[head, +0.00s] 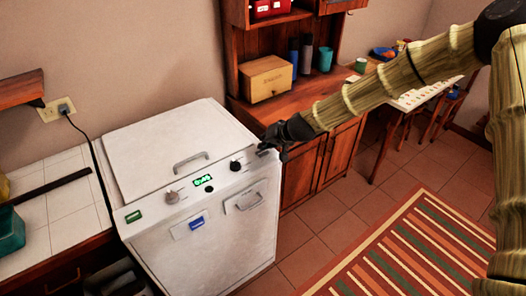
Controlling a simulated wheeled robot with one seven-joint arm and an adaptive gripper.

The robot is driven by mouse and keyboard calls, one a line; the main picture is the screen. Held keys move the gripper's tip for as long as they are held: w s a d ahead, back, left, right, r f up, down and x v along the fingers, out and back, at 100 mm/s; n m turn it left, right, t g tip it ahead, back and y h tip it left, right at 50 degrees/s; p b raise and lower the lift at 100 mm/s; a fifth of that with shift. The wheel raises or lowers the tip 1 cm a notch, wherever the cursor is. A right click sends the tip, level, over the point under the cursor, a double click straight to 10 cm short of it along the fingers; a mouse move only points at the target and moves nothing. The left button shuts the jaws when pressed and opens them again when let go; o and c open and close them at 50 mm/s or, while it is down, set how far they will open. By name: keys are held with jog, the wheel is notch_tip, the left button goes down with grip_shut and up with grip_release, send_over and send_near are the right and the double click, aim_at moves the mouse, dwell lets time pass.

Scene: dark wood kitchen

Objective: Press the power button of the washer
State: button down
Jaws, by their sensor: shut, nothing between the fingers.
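The white washer (150,165) stands against the wall left of centre, its lid closed. Its sloped front panel has a lit green display (203,180), a pale knob (172,197) and a dark knob (235,166). A small round black button (210,189) sits just below the display; I cannot read any marking that names it the power button. My gripper (272,148) is shut and empty at the panel's right end, right of the dark knob. I cannot tell whether it touches the washer's corner.
A tiled counter (62,205) adjoins the washer on the left. A wooden cabinet (305,165) with a box (266,79) and cups stands behind my gripper. A striped rug (400,255) lies on open floor at right.

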aim_at(264, 151)
dwell(0.3)
notch_tip(264, 151, up, 6)
jog(key=p, duration=0.3)
dwell(0.4)
dwell(2.4)
